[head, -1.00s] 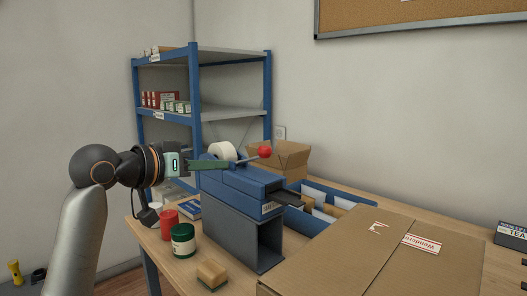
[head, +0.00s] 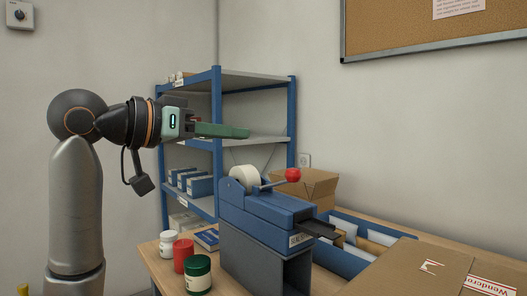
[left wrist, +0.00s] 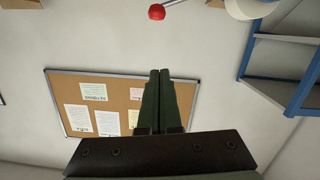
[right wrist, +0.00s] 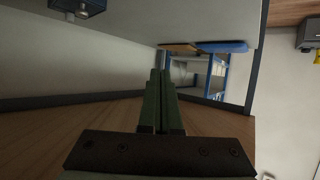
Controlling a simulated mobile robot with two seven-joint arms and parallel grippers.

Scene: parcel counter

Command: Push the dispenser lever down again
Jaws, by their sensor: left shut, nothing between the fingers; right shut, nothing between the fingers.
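The blue tape dispenser (head: 262,207) stands on a grey stand on the wooden table. A white tape roll (head: 243,178) sits at its back. Its lever slants up to the right past the roll and ends in a red knob (head: 293,175). My left gripper (head: 246,133) is shut and empty, raised above and left of the knob, clear of the dispenser. The left wrist view shows the knob (left wrist: 157,12) and part of the roll (left wrist: 243,6) beyond the shut fingertips. My right gripper (right wrist: 161,73) is shut and empty, seen only in the right wrist view.
A white jar (head: 168,243), red can (head: 183,256) and green jar (head: 198,275) stand left of the dispenser. A blue divided tray (head: 340,262) and a large carton (head: 415,272) are to its right. An open box (head: 318,187) is behind it. Blue-framed shelves (head: 217,120) stand at the back.

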